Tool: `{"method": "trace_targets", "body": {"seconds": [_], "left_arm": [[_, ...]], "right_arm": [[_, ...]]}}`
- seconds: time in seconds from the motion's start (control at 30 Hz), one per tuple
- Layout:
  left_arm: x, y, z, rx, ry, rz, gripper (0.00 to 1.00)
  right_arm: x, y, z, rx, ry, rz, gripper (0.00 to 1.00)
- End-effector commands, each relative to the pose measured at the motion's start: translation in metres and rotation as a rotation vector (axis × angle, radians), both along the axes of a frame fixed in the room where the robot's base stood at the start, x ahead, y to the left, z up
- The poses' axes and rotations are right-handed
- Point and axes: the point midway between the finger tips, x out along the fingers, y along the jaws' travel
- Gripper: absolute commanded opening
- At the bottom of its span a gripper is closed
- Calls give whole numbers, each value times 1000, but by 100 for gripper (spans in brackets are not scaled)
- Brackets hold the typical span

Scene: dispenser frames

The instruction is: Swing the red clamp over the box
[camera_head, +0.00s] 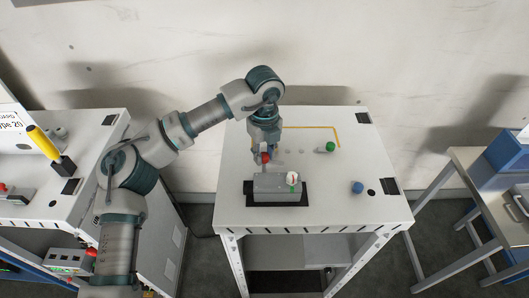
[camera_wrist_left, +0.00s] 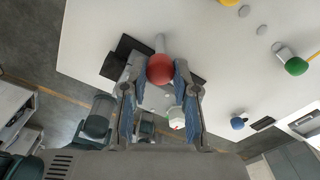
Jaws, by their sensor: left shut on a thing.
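The red clamp (camera_head: 265,158) shows as a red ball knob at the back left of the grey box. In the left wrist view the red knob (camera_wrist_left: 160,68) sits between the two fingertips, on a pale rod. My left gripper (camera_head: 265,150) reaches down from above and is shut on this knob. The grey box (camera_head: 275,187) rests on a black mat (camera_head: 250,200) on the white table. A white round part (camera_head: 292,179) is at the box's right end. In the wrist view my fingers hide much of the box. My right gripper is not in view.
A green knob (camera_head: 330,147) and a blue knob (camera_head: 358,187) stand on the white table (camera_head: 325,205) to the right of the box. A side table (camera_head: 80,205) is at the left. A blue case (camera_head: 508,155) stands on a table at the right.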

Motion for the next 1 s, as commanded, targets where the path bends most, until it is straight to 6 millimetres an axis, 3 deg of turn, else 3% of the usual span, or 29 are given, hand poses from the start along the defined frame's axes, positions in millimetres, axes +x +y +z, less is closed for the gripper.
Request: {"method": "trace_targets", "body": {"seconds": [1.0], "left_arm": [[2, 2, 2, -2, -6, -954, 0]], "right_arm": [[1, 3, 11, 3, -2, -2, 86]]}}
